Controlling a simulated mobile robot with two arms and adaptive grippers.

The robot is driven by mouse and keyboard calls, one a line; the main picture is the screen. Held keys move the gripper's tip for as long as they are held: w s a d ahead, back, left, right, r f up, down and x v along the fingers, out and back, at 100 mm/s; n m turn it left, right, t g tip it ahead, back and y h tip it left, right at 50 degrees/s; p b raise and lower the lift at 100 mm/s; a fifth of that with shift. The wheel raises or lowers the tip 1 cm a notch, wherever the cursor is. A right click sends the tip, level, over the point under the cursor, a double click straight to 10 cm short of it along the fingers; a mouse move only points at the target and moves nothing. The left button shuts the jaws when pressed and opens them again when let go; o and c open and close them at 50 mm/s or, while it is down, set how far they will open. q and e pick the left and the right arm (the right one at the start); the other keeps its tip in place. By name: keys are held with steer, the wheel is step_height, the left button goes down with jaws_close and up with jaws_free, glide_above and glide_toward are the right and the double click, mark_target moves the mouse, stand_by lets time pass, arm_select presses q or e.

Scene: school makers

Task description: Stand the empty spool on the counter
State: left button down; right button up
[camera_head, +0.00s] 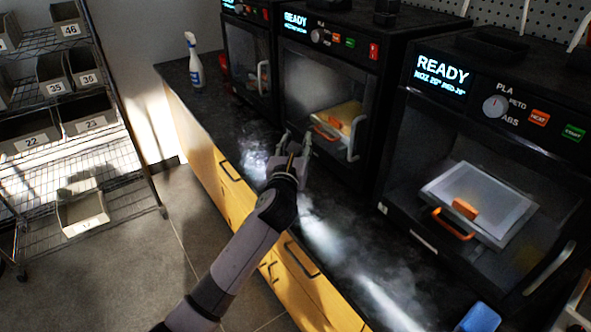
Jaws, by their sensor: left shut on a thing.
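My left gripper (291,147) is over the dark counter (330,215), in front of the middle printer. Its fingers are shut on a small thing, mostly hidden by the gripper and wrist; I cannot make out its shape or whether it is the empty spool. No spool can be clearly recognised elsewhere on the counter. My right gripper cannot be made out in the picture.
Several black printers line the counter's back; the middle printer (330,85) and near printer (462,135) show orange-handled plates inside. A spray bottle (195,65) stands at the far end. A blue object (480,318) lies near the front. A wire rack (90,165) with bins stands left.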

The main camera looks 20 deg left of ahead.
arm_select(q)
step_height(320, 180, down, 3)
steer(key=shift+f+b, duration=0.75)
steer(key=shift+f, duration=1.05)
steer(key=shift+f, duration=0.15)
steer(key=c, duration=1)
jaws_free()
steer(key=shift+c, duration=0.2)
